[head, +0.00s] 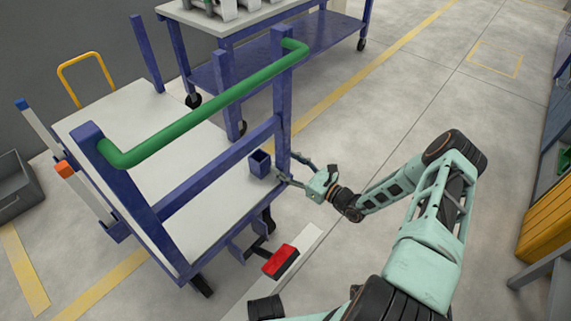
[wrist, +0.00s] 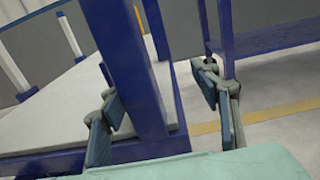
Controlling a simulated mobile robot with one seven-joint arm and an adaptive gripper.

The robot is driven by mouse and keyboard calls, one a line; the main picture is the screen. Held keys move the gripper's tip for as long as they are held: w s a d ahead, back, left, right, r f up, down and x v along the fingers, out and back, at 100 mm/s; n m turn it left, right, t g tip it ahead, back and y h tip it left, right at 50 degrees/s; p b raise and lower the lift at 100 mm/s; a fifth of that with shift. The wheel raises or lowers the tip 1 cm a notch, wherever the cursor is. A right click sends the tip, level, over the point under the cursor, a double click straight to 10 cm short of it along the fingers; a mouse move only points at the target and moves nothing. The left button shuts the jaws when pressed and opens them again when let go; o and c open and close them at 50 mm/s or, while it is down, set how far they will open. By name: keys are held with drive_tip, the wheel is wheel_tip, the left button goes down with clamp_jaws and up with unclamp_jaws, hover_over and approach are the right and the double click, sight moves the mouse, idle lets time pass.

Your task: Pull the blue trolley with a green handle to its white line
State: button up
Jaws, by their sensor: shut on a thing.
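The blue trolley (head: 165,200) has a pale flat deck and a green handle (head: 205,105) across its upright posts. My gripper (head: 295,175) is at the trolley's right-hand post, below the handle. In the wrist view its two fingers (wrist: 165,115) stand on either side of the blue post (wrist: 130,60), and it is shut on that post. The white line (head: 308,243) lies on the floor at the trolley's near right corner. A red pedal-like part (head: 280,262) low on the trolley overlaps the line in the picture. Part of the line is hidden.
A blue table on wheels with a pale top (head: 235,22) stands behind the trolley. A grey bin (head: 15,188) is at the far left, and a yellow hoop (head: 85,62) stands by the wall. The floor right of the trolley is clear.

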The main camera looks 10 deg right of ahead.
drive_tip(key=v, duration=0.8)
drive_tip(key=shift+w+d, duration=0.1)
idle(0.4)
